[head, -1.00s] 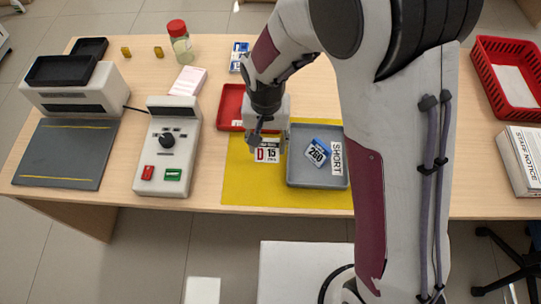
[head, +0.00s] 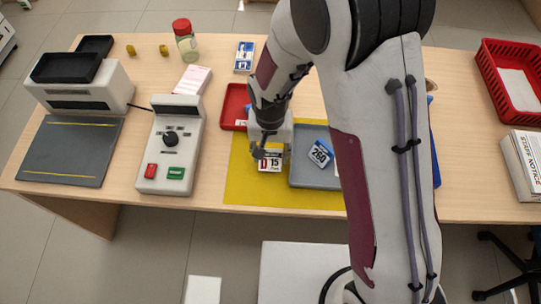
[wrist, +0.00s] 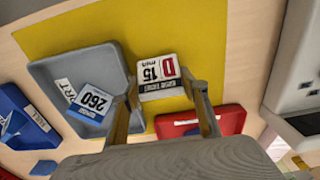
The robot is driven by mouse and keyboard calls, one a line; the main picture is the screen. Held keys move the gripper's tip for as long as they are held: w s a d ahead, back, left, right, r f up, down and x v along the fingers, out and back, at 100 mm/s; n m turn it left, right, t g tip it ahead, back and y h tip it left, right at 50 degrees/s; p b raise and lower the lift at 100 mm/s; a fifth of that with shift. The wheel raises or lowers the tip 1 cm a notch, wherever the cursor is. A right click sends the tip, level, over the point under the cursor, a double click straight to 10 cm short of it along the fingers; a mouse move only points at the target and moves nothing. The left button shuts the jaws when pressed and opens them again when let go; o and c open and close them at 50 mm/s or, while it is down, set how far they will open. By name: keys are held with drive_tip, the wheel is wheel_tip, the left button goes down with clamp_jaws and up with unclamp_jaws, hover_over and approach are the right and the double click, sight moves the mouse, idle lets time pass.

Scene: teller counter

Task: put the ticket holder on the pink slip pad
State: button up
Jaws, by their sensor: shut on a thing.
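The ticket holder (head: 270,162) is a small white piece with a red D, a black 15 and a dark printed strip. It is at the yellow mat, left of the grey tray. My gripper (head: 268,152) is around it from above. In the wrist view the ticket holder (wrist: 158,70) sits between the two fingertips (wrist: 164,92), and the jaws are shut on it. I cannot tell whether it is clear of the mat. The pink slip pad (head: 191,80) lies farther back on the left, with nothing on it.
The grey tray (head: 300,175) holds a blue 260 tag (head: 320,153). A red tray (head: 234,108) stands just behind my gripper. A grey device with buttons (head: 171,150) is left of the mat (head: 240,190). A red-capped jar (head: 186,42) stands behind the pad. My arm hides the table's right middle.

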sight(271, 154)
drive_tip(key=shift+f, duration=0.9)
drive_tip(key=shift+f, duration=0.1)
drive_tip(key=o, duration=0.8)
wheel_tip(271, 154, up, 12)
drive_tip(key=shift+f, duration=0.1)
drive_tip(key=shift+r, duration=0.25)
drive_tip(key=shift+r, duration=0.1)
idle(0.6)
